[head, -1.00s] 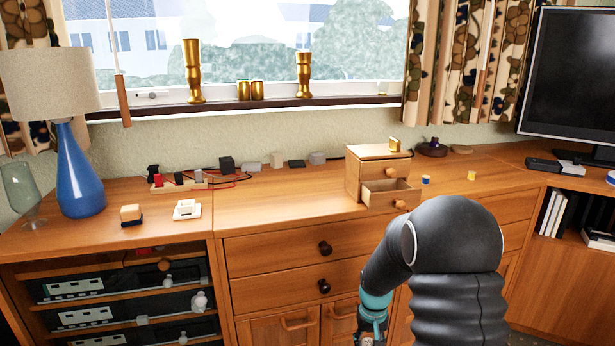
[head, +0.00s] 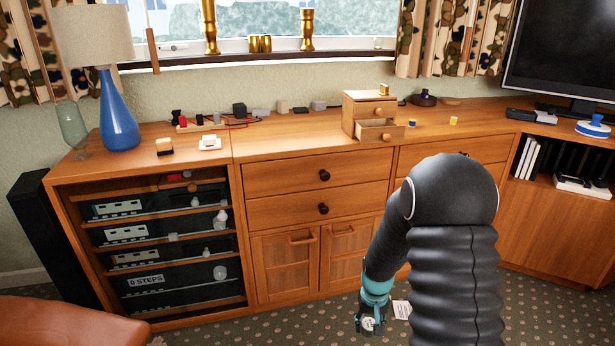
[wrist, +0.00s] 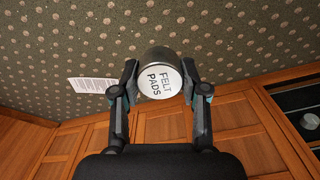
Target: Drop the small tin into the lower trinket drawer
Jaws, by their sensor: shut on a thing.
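The small tin (wrist: 161,80) is round, with a dark metal side and a white lid reading FELT PADS. My gripper (wrist: 160,84) is shut on it, with one finger at each side. In the head view my gripper (head: 370,324) hangs low in front of the sideboard, over the carpet, with the tin between its fingers. The small wooden trinket chest (head: 368,104) stands on the sideboard top, above and well away from my gripper. Its lower trinket drawer (head: 381,134) is pulled out; the upper one is shut. Little of the drawer's inside shows.
The sideboard (head: 290,150) has shut drawers and doors facing my arm. A gold block (head: 383,88) sits on the chest; a blue-and-white spool (head: 411,122) and a yellow block (head: 453,120) lie to its right. A leather seat (head: 70,326) is at lower left.

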